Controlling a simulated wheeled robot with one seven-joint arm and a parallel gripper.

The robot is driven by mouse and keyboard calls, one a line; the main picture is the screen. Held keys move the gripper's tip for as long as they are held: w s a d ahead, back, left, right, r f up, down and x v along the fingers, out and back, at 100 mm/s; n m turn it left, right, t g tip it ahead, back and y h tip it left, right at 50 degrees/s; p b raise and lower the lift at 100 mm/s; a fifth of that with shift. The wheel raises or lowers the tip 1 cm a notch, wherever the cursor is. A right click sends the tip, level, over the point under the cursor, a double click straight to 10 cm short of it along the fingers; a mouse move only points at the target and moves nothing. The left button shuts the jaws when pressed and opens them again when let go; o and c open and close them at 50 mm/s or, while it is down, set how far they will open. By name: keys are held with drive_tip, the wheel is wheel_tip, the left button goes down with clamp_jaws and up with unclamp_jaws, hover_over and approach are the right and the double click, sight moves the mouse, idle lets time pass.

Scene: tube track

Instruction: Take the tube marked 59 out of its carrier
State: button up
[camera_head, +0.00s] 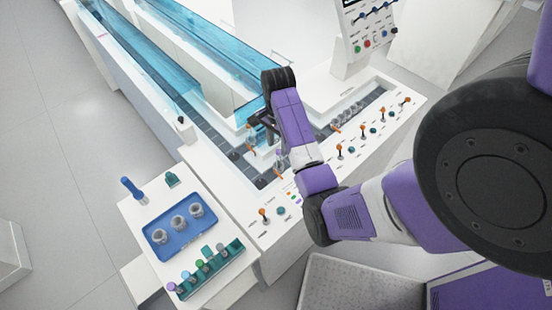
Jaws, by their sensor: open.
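My gripper (262,138) is open and hangs over the dark track lane at the near end of the machine. My purple arm partly covers this spot. Small upright tubes with orange tops stand in the lane close by; one (251,148) is just under or beside the fingers, and I cannot tell whether they touch. Dark round carriers (234,155) sit in the lane to the left and below. No number is readable on any tube, so I cannot tell which one is marked 59.
A white side table holds a blue tray (153,237) with three grey round holders. A green rack (225,262) in front has several capped tubes. Orange and teal knobs line the panel right of my arm. Clear blue covers (160,55) run along the tracks.

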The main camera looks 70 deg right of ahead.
sight(279, 154)
drive_tip(key=f, duration=0.4)
drive_tip(key=f+p, duration=0.1)
drive_tip(key=f, duration=0.1)
drive_tip(key=shift+s+a+f, duration=0.15)
drive_tip(key=shift+s+f, duration=0.1)
drive_tip(key=shift+f, duration=0.15)
drive_tip(key=shift+c, duration=0.4)
clamp_jaws()
